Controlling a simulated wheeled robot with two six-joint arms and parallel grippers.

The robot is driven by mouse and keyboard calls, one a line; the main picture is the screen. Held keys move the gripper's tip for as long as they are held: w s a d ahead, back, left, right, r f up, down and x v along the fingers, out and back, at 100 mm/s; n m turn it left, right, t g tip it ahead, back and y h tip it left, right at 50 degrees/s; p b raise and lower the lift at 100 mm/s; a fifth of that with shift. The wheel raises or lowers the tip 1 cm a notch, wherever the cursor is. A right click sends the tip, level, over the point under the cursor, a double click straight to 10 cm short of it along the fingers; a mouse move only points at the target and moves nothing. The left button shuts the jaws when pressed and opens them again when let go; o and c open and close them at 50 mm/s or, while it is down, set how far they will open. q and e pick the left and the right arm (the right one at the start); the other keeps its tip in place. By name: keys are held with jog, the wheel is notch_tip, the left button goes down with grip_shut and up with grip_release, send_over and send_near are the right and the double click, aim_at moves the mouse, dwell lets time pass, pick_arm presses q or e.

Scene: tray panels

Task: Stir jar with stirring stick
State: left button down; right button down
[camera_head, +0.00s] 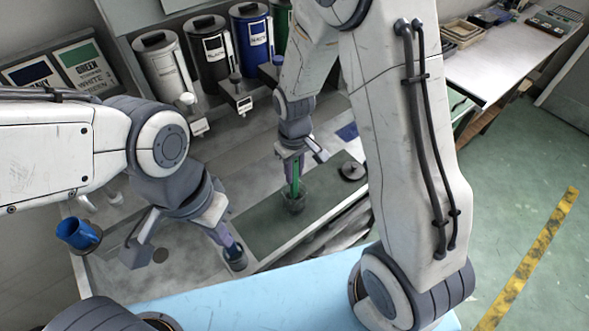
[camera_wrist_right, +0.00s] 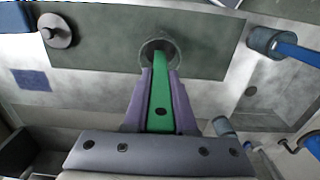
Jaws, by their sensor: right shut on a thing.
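A small dark jar (camera_head: 294,203) stands on the dark green panel; it also shows in the right wrist view (camera_wrist_right: 171,44). A green stirring stick (camera_head: 295,177) stands nearly upright with its lower end in the jar. My right gripper (camera_head: 297,160) is shut on the stick's upper part, above the jar; its purple fingers flank the stick (camera_wrist_right: 160,88) in the right wrist view.
A round lid with a knob (camera_head: 352,171) lies right of the jar. Several labelled canisters, including a blue one (camera_head: 252,40), stand along the back. A blue mug (camera_head: 78,233) is at the left edge. My left arm is close to the jar's left.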

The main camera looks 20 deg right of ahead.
jog(key=shift+f+b, duration=1.45)
jog(key=shift+f, duration=0.85)
jog(key=shift+w, duration=0.1)
